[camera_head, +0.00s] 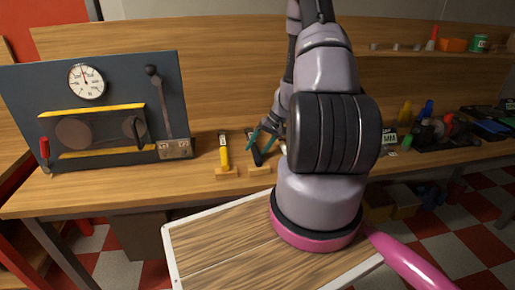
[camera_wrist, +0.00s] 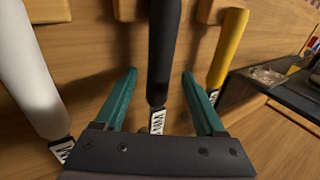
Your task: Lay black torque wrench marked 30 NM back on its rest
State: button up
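The black torque wrench (camera_wrist: 164,48) lies between my gripper's two teal fingers in the wrist view. My gripper (camera_wrist: 160,74) is open, with a small gap showing on each side of the black handle. The wrench's white tag (camera_wrist: 157,121) is partly hidden by my gripper's body, and its number is not readable. The wooden rest (camera_wrist: 126,10) shows at the top, beside the black handle; whether the handle bears on it is unclear. In the head view the black wrench (camera_head: 256,154) is at the bench, by its wooden rest (camera_head: 259,171), with my gripper (camera_head: 261,137) over it.
A white-handled wrench (camera_wrist: 27,75) lies to the left and a yellow-handled wrench (camera_wrist: 229,47) to the right, both close to my fingers. A dark gauge panel (camera_head: 120,88) stands at the left of the bench. Tools and small parts crowd the right.

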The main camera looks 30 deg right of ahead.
jog(key=v, duration=1.1)
jog(key=a+r+h, duration=0.1)
jog(key=a+r, duration=0.4)
jog(key=r, duration=0.7)
jog(key=s+a+r+t+h, duration=0.1)
jog(key=s+a+r, duration=0.3)
jog(key=s+r, duration=0.2)
jog(key=s+a+r+t, duration=0.2)
jog(key=s+a+r, duration=0.3)
jog(key=r, duration=0.4)
jog(key=s+a+r+t+h, duration=0.1)
jog(key=s+a+r+t, duration=0.1)
jog(key=s+a+r, duration=0.2)
notch_tip(320, 180, up, 4)
jog(key=s, duration=0.2)
jog(key=shift+s+a+m+h, duration=0.2)
jog(key=shift+s+m+h, duration=0.1)
jog(key=shift+m, duration=0.1)
jog(key=shift+r, duration=0.1)
